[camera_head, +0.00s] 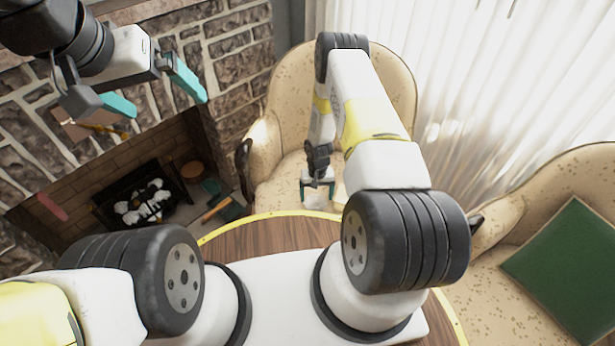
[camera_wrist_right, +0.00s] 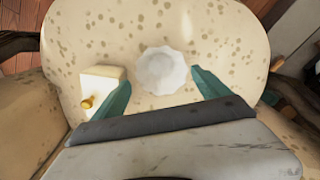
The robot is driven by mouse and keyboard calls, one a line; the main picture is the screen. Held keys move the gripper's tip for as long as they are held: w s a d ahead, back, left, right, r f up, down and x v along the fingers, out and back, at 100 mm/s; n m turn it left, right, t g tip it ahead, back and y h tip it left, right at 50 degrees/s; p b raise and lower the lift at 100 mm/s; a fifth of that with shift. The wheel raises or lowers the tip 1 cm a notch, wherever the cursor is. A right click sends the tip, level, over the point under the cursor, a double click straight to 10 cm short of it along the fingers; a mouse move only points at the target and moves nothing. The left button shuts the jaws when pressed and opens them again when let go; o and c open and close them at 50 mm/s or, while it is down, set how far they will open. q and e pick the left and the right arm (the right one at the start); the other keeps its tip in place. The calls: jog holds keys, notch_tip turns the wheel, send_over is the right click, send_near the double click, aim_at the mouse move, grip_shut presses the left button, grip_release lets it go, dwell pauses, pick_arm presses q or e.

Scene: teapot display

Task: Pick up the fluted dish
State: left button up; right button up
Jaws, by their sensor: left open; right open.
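The white fluted dish (camera_wrist_right: 163,70) shows in the right wrist view, on the cream spotted seat of an armchair. My right gripper (camera_wrist_right: 160,78) is open and empty, with one teal finger on each side of the dish in the picture. I see no contact, and the height gap cannot be told. In the head view my right gripper (camera_head: 318,190) is low over the chair seat, and the dish is not clearly made out there. My left gripper (camera_head: 154,90) is open and empty at upper left, in front of the stone fireplace.
A pale box with a gold knob (camera_wrist_right: 102,88) sits close left of the dish in the wrist view. The armchair (camera_head: 282,125) has a backrest and arms around the seat. A round wooden table (camera_head: 262,236) is nearer me. Another armchair holds a green cushion (camera_head: 568,268).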

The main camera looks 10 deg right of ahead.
aim_at(315, 208)
notch_tip(315, 208, down, 5)
jog(key=shift+a+f, duration=0.1)
jog(key=c, duration=1.2)
